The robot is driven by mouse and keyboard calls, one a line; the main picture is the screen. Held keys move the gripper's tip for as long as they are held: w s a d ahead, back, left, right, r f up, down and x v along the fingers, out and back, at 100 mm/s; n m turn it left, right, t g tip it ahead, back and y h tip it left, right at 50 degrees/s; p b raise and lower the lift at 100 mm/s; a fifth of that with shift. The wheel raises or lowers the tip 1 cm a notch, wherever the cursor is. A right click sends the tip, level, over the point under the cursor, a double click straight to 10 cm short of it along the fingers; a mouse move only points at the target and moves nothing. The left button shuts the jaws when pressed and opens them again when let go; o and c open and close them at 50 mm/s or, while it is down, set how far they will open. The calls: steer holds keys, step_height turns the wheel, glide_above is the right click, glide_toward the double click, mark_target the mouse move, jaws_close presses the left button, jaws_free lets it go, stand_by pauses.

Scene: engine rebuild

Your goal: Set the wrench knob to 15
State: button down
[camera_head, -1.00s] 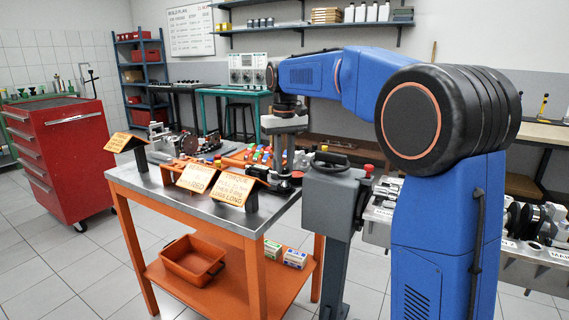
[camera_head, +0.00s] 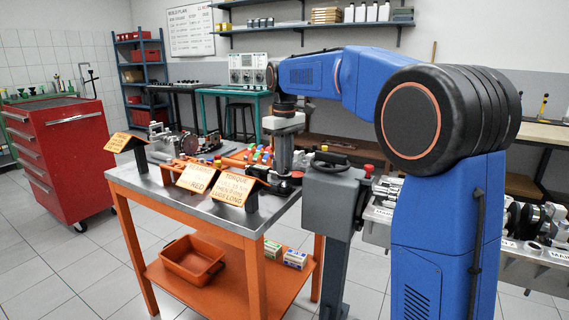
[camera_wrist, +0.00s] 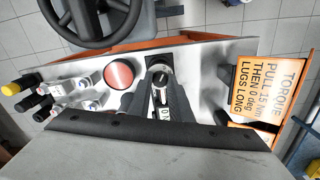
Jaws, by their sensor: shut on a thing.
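In the wrist view my gripper (camera_wrist: 159,88) has its two dark fingers on either side of the wrench knob (camera_wrist: 161,76), a small round part with a dark top and pale rim. The gripper is shut on it. A narrow white scale with dark figures (camera_wrist: 165,113) shows between the fingers, but its setting is too small and partly hidden to read. In the head view my gripper (camera_head: 284,160) points down over the right back part of the metal-topped orange bench (camera_head: 150,185). The knob is hidden there.
An orange torque sign (camera_wrist: 270,88) stands right of the knob. A red round cap (camera_wrist: 119,75) and several small fittings (camera_wrist: 70,95) lie to the left. A dark handwheel (camera_wrist: 90,20) is close by. A red tool cabinet (camera_head: 62,150) stands at the far left.

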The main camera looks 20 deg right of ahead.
mark_target(286, 169)
steer(key=c, duration=1.6)
jaws_free()
steer(key=shift+r, duration=0.1)
step_height(286, 169, up, 17)
steer(key=shift+r, duration=0.1)
steer(key=shift+s, duration=0.1)
steer(key=s+d+f+m+t, duration=0.1)
steer(key=s+d+f+m, duration=0.1)
steer(key=s+f, duration=0.6)
steer(key=s+d+f+m+t, duration=0.1)
steer(key=s+d+f+t, duration=0.2)
steer(key=s, duration=1)
steer(key=s+f+m, duration=0.1)
steer(key=s+f, duration=0.5)
steer(key=f, duration=0.1)
steer(key=s+d+f+m, duration=0.1)
steer(key=s+f, duration=0.5)
steer(key=f, duration=0.2)
steer(key=s+f, duration=0.5)
steer(key=f, duration=0.2)
steer(key=shift+s+d+f+m+t, duration=0.25)
steer(key=shift+s+f+m+t, duration=0.1)
steer(key=shift+s+m+t, duration=0.05)
